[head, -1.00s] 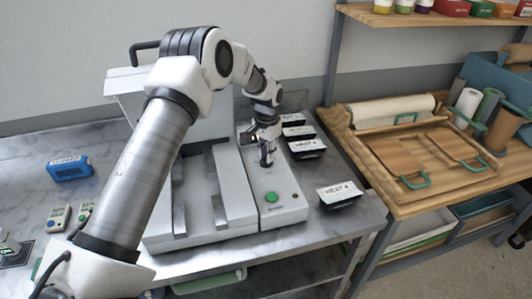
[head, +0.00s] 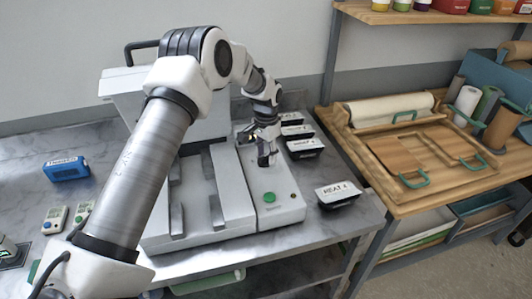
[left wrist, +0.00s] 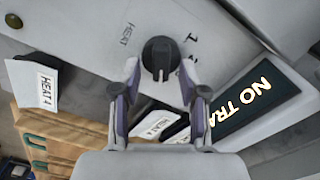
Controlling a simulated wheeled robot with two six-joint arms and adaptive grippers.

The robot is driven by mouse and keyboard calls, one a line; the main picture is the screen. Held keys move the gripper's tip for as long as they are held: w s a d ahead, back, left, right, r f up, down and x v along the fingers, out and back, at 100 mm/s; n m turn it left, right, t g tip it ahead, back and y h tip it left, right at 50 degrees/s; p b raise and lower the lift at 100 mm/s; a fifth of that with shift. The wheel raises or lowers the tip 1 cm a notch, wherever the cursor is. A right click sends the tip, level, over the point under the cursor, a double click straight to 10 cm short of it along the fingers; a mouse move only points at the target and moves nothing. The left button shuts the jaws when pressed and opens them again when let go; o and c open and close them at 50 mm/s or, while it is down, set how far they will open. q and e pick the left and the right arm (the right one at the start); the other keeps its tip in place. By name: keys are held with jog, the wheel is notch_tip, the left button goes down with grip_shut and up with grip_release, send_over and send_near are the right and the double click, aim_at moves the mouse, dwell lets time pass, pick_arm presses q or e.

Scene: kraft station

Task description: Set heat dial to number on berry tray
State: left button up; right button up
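The heat dial (left wrist: 158,54) is a black round knob on the pale machine panel, with "HEAT" and a "1" printed near it. My left gripper (left wrist: 159,76) is open, its two fingertips on either side of the knob with a small gap visible at each side. In the head view my left gripper (head: 266,155) is over the machine's right-hand panel and hides the dial. A black tray with a white top (head: 338,193) reads "HEAT 4" and lies right of the machine; it also shows in the left wrist view (left wrist: 38,85). My right gripper is not in view.
The sealing machine (head: 190,235) has a green button (head: 269,197). Its dark display (left wrist: 255,100) reads "NO TRA", cut off. Several similar trays (head: 305,148) stand behind the near one. A blue device (head: 67,169) sits at left. A wooden side table (head: 380,170) is at right.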

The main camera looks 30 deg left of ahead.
aim_at(266, 155)
pick_arm(q)
notch_tip(266, 155, up, 12)
dwell(0.4)
